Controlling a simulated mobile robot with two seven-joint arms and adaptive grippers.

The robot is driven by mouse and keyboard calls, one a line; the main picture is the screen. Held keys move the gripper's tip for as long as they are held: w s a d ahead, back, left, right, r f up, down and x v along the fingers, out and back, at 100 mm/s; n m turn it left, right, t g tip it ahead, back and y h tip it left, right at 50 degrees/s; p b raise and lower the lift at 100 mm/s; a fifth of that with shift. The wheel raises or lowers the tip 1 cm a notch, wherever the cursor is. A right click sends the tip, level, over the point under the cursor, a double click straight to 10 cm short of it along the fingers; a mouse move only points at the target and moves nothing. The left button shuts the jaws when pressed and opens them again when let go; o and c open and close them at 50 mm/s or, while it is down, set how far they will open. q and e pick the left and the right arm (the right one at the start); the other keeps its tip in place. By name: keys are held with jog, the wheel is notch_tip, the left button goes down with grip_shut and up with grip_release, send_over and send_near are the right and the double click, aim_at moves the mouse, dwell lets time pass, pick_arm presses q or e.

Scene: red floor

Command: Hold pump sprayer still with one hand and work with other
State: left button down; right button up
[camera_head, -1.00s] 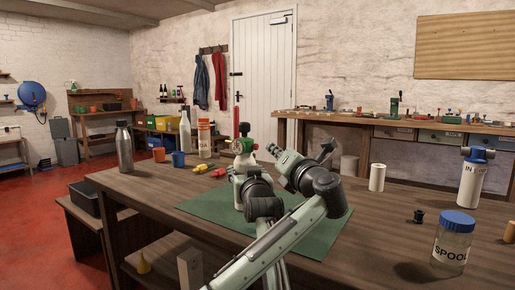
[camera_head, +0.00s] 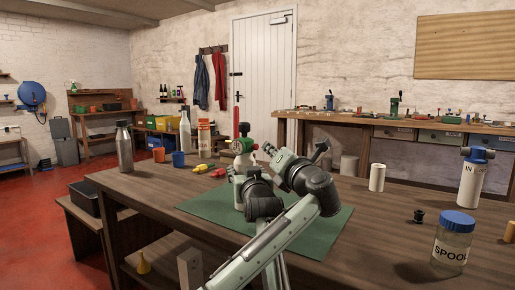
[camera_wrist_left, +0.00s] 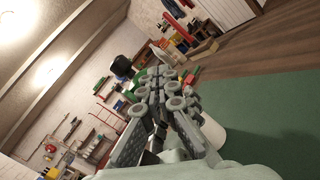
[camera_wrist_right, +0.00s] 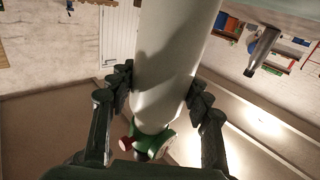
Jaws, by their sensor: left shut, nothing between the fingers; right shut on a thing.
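The pump sprayer (camera_head: 243,160) has a white body and a green and red top, and it stands upright at the far part of the green mat (camera_head: 322,222). My right gripper (camera_head: 237,174) is shut on its body. In the right wrist view the white body (camera_wrist_right: 172,60) lies between the fingers, with the green and red part beyond. My left gripper (camera_head: 269,151) is shut and empty, just right of the sprayer's top. In the left wrist view its closed fingers (camera_wrist_left: 165,85) hide part of the white body (camera_wrist_left: 212,130).
Left of the sprayer stand a metal bottle (camera_head: 124,148), a blue cup (camera_head: 178,160) and an orange-white canister (camera_head: 204,139). To the right are a white roll (camera_head: 377,177), a small black part (camera_head: 419,216), a blue-lidded jar (camera_head: 454,240) and a white filter housing (camera_head: 471,182).

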pick_arm(q)
jog(key=shift+a, duration=0.1)
dwell(0.6)
jog(key=shift+w+a, duration=0.25)
jog(key=shift+w+a, duration=0.6)
jog(key=shift+a, duration=0.25)
dwell(1.5)
jog(key=shift+s, duration=0.1)
dwell(1.9)
jog(key=shift+s+d, duration=0.6)
jog(key=shift+d, duration=0.15)
jog(key=shift+s+d, duration=0.75)
jog(key=shift+d, duration=0.35)
jog(key=shift+s+d, duration=0.75)
jog(key=shift+d, duration=0.3)
